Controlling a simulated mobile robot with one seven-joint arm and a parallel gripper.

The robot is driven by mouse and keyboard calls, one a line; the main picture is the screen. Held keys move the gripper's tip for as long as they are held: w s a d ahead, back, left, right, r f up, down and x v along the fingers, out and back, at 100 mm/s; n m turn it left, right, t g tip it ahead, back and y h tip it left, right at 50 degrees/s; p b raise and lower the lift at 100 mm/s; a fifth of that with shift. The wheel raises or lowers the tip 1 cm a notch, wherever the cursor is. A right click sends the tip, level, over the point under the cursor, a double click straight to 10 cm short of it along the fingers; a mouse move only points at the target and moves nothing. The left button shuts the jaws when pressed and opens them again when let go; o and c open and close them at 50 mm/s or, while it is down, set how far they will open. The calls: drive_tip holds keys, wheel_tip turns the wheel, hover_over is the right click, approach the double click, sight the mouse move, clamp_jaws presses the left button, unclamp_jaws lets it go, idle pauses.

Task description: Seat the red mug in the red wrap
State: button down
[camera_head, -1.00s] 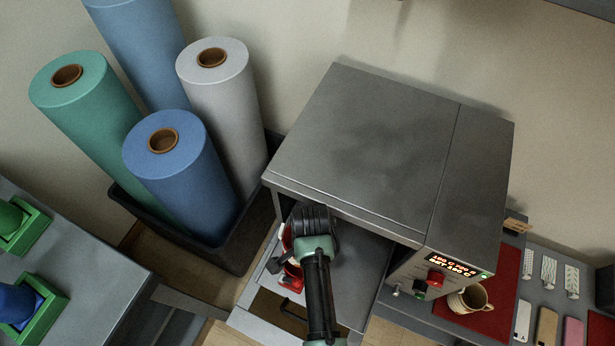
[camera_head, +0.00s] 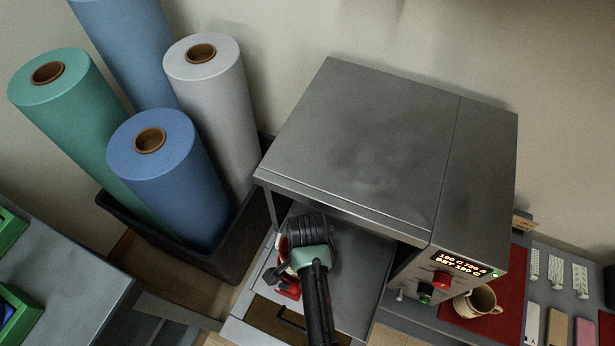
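My arm reaches up from the bottom edge, and my gripper (camera_head: 284,272) is at the open front of the grey press (camera_head: 360,140), over its lower tray (camera_head: 352,275). Red parts (camera_head: 288,289) show beside and below my gripper at the left of the tray. A pale curved edge shows just above them. My wrist hides most of this, so I cannot tell the red mug from the red wrap or whether the mug is seated. The finger gap is hidden too.
A beige mug (camera_head: 476,300) stands on a red mat (camera_head: 510,290) at right. Rolls in a black bin (camera_head: 225,262) stand at left. A grey table (camera_head: 70,285) with green holders is at far left.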

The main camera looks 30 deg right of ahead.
drive_tip(key=shift+f, duration=0.2)
idle(0.5)
drive_tip(key=shift+p, duration=0.4)
drive_tip(key=shift+f, duration=0.2)
idle(0.6)
drive_tip(key=shift+f+b, duration=1.25)
drive_tip(key=shift+f, duration=0.6)
drive_tip(key=shift+r, duration=0.1)
drive_tip(key=c, duration=1)
unclamp_jaws()
drive_tip(key=shift+o, duration=0.2)
drive_tip(key=shift+s, duration=0.1)
